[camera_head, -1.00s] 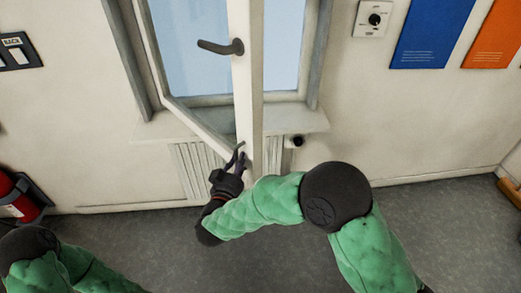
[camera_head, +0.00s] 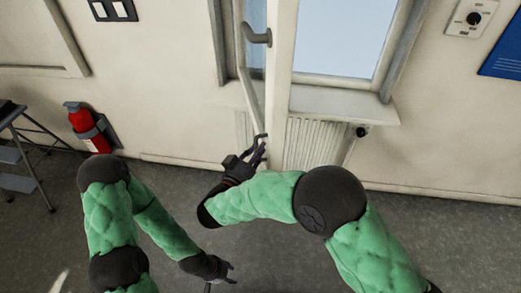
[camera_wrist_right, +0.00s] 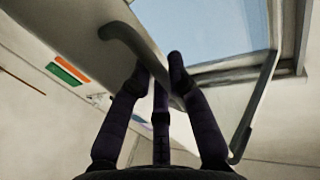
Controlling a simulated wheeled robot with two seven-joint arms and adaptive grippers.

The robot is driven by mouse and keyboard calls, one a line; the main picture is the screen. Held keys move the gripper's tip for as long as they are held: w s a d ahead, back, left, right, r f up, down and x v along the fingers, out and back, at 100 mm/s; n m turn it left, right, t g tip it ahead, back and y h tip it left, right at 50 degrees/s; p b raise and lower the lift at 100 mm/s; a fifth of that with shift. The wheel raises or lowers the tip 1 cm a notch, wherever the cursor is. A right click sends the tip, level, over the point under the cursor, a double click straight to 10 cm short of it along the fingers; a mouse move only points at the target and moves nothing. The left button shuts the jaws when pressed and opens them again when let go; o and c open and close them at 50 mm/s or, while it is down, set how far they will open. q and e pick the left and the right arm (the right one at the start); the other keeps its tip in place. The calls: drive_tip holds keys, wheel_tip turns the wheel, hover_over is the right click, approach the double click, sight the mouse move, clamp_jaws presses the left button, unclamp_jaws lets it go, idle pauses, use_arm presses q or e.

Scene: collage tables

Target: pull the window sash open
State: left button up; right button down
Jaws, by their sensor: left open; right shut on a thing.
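The white window sash (camera_head: 281,75) stands swung out from its frame, seen nearly edge-on in the head view. Its grey handle (camera_head: 257,38) sticks out to the left near the top of the picture. My left gripper (camera_head: 228,273) is open and empty, low over the floor, well away from the sash.
A sill (camera_head: 340,103) and a ribbed radiator (camera_head: 312,145) with a dark valve are below the window. A red fire extinguisher (camera_head: 86,125) hangs on the wall at left, beside a metal step stand (camera_head: 22,158).

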drive_tip(key=c, duration=1.4)
unclamp_jaws()
drive_tip(key=shift+s, duration=0.1)
drive_tip(key=v, duration=1.2)
drive_tip(key=shift+d, duration=0.1)
